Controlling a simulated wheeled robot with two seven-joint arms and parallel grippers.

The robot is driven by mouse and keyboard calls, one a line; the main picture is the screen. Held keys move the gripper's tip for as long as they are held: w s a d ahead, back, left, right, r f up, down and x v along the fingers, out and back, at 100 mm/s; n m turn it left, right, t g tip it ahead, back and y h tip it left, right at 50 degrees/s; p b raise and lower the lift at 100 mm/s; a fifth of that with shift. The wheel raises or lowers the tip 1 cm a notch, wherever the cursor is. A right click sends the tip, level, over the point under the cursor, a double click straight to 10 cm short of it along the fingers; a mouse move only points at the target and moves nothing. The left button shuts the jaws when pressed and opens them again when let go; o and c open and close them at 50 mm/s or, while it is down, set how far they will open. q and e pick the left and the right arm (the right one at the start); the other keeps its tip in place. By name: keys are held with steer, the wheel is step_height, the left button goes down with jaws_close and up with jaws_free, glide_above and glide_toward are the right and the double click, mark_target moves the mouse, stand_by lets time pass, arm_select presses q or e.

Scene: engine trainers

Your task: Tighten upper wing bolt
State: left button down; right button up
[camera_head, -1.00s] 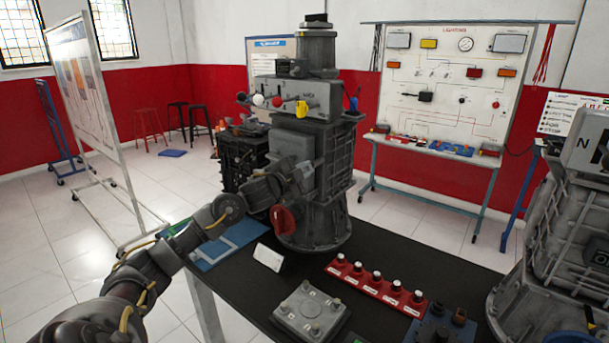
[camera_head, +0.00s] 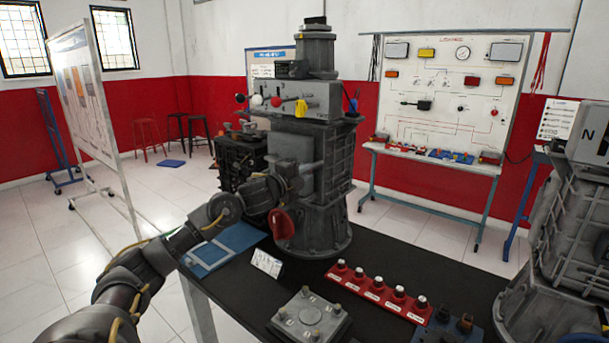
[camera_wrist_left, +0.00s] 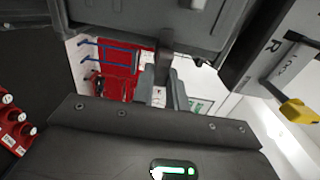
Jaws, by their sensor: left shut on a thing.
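My left gripper (camera_head: 306,166) is at the front side of the tall grey gearbox unit (camera_head: 318,203), below the row of coloured knobs. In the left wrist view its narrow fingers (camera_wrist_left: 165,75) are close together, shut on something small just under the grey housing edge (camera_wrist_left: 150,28). I take this to be the upper wing bolt, but the bolt itself is hidden by the fingers and too small to make out. A red part (camera_head: 282,222) sits lower on the unit, below my wrist. My right gripper is not in view.
Knobs, including a yellow one (camera_head: 300,109), stick out above the gripper. The dark table (camera_head: 255,312) carries a small white card (camera_head: 266,263), a grey plate block (camera_head: 310,315) and a red strip with several knobs (camera_head: 378,290). Another grey gearbox (camera_head: 565,235) stands at right.

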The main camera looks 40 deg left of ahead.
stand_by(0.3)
arm_select(q)
steer(key=c, duration=1.4)
jaws_free()
steer(key=shift+s, duration=0.1)
